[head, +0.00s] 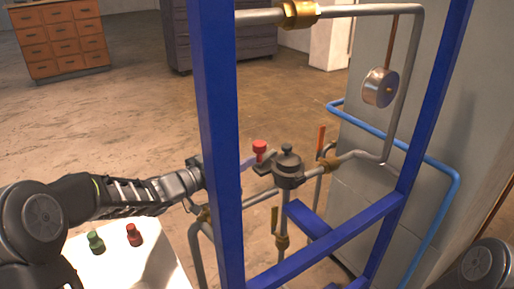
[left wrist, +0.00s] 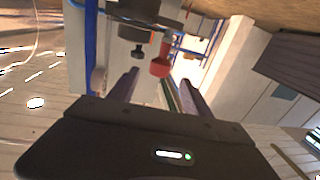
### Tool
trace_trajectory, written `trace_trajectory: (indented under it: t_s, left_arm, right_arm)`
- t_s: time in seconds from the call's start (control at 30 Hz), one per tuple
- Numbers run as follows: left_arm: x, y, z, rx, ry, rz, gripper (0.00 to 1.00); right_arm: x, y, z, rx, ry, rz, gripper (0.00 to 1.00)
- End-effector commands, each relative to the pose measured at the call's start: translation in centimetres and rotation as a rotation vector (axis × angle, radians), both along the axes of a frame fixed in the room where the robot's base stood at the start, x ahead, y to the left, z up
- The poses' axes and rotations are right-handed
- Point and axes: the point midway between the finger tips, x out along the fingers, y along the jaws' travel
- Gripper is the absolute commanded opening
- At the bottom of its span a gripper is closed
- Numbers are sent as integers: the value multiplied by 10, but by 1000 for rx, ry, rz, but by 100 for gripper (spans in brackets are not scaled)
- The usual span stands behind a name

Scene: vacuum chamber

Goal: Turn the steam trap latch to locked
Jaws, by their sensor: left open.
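The steam trap (head: 288,168) is a dark round body on the pipework inside the blue frame. Its latch has a red knob (head: 259,147) standing up on the trap's left side. The knob also shows in the left wrist view (left wrist: 160,62), hanging into the gap ahead of the fingers. My left gripper (head: 247,163) reaches in from the left, partly hidden behind the blue post, close to the knob. In the left wrist view my left gripper (left wrist: 159,80) is open, with the red knob near its fingertips; contact cannot be told. My right gripper is out of view.
The blue post (head: 216,130) stands in front of my left wrist. Pipes, an orange-handled valve (head: 321,138) and a round gauge (head: 380,88) lie to the right. A white table (head: 150,268) holds a green knob (head: 96,241) and a red one (head: 134,235).

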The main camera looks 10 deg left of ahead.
Motion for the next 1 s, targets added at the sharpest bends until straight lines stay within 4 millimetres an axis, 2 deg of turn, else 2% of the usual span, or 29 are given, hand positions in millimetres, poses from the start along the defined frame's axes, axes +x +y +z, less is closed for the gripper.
trace_trajectory:
  t_s: [0.17, 0.6, 0.97, 1.0]
  left_arm:
    - [8, -6, 0, -1, 1, -2, 57]
    - [57, -42, 0, 0, 1, -1, 57]
    - [62, -46, 0, -2, 1, -1, 57]
    - [62, -46, 0, -2, 1, 0, 55]
  right_arm:
    - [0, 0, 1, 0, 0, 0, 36]
    - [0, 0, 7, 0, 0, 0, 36]
    - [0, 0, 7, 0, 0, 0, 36]
    - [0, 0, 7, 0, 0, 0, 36]
